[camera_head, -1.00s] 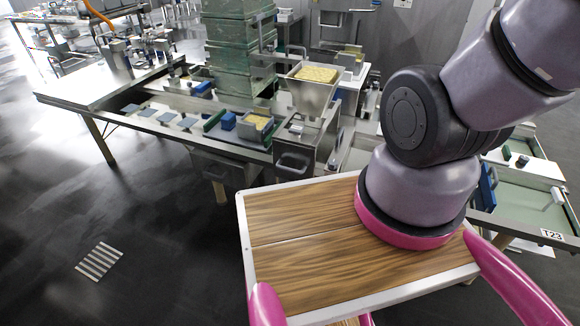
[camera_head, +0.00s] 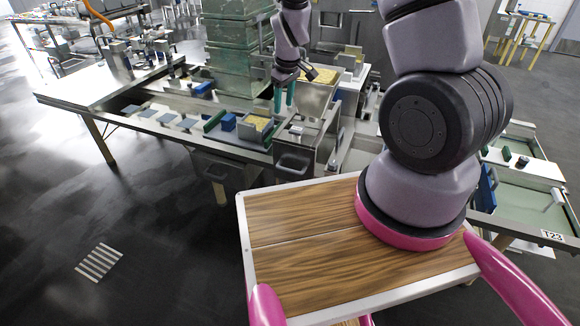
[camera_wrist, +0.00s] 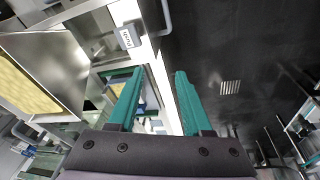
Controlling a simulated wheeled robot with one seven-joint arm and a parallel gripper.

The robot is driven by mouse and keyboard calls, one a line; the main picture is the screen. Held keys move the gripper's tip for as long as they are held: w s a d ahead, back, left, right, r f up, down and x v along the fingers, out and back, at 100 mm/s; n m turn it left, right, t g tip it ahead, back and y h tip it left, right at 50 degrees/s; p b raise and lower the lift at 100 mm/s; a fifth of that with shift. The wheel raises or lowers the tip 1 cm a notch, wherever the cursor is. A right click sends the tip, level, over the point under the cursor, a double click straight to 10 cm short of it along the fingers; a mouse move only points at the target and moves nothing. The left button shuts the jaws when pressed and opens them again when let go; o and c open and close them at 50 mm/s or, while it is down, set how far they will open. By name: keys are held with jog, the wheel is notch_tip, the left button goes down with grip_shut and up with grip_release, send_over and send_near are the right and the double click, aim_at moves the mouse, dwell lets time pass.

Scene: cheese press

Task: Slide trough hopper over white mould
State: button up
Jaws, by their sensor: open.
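The trough hopper (camera_head: 314,95) is a metal bin with yellow curd inside, standing above the work line. It also fills the left of the wrist view (camera_wrist: 62,58), with a bar handle low on its side. My gripper (camera_head: 284,105) points down just left of the hopper and partly hides it. Its two green fingers are apart with nothing held between them in the wrist view (camera_wrist: 160,80); the hopper lies left of them. I cannot clearly pick out the white mould; small pale shapes show beyond the fingers in the wrist view.
A small tray of yellow curd (camera_head: 257,122) and a blue block (camera_head: 229,121) sit on the line left of the hopper. A metal box with a handle (camera_head: 295,160) is in front. The floor at left is open.

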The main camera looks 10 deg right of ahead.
aim_at(290, 170)
jog(key=f+n, duration=0.1)
jog(key=f, duration=0.7)
jog(key=d+f+n+h, duration=0.1)
jog(key=f, duration=0.8)
jog(key=f+n+g, duration=0.1)
jog(key=f, duration=0.8)
jog(key=shift+s+d+f+n+h, duration=0.1)
jog(key=shift+s+d+n+h, duration=0.2)
jog(key=shift+d+n, duration=0.1)
grip_shut()
